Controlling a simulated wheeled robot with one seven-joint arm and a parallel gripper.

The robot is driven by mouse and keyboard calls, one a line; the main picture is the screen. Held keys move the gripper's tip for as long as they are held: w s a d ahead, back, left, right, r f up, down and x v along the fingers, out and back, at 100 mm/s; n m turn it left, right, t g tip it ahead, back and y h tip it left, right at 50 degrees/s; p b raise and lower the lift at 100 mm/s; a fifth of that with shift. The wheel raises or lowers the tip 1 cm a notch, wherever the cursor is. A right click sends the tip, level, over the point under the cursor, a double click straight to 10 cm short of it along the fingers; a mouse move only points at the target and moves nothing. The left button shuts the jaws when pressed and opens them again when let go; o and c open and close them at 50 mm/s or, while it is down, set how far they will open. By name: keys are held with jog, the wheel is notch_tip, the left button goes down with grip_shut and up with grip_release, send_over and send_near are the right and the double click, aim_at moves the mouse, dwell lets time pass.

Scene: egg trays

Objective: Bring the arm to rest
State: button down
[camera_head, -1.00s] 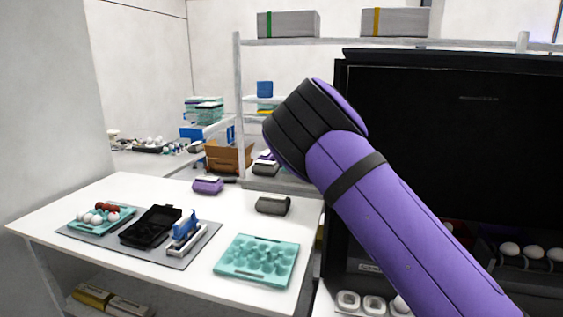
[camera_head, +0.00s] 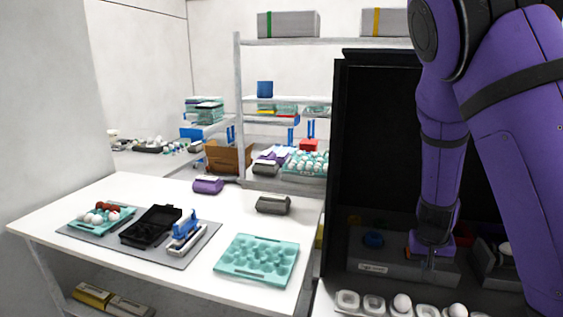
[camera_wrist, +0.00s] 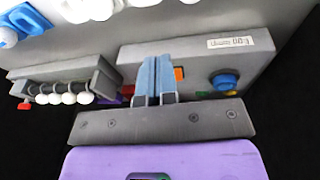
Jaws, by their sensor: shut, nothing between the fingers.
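My gripper (camera_head: 431,264) hangs pointing down at the right, in front of the dark cabinet, above a grey labelled box. In the wrist view its two blue fingers (camera_wrist: 155,78) lie side by side, shut with nothing between them. My purple arm fills the right side of the head view, bent down from the top. The grey box (camera_wrist: 197,50) shows past the fingers in the wrist view, with a blue round knob (camera_wrist: 226,81) on it. I cannot tell whether the fingertips touch the box.
A white table (camera_head: 135,187) at left holds a teal egg tray (camera_head: 226,272), a black open carton (camera_head: 131,238) and a blue-and-white stapler-like tool (camera_head: 185,238). White egg cups (camera_head: 348,299) line the lower front. The black cabinet (camera_head: 375,120) stands behind my arm.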

jog(key=s+a+r+n+t+y, duration=0.1)
jog(key=s+a+r+n+y, duration=0.15)
jog(key=s+r, duration=0.75)
jog(key=s+a+r+n+t+y, duration=0.1)
jog(key=s+a+r+y, duration=0.15)
jog(key=s+r, duration=0.7)
jog(key=s+r+t+h, duration=0.1)
jog(key=s+r+h, duration=0.2)
jog(key=s+r, duration=0.2)
jog(key=shift+a+r, duration=0.4)
jog(key=shift+r, duration=1.15)
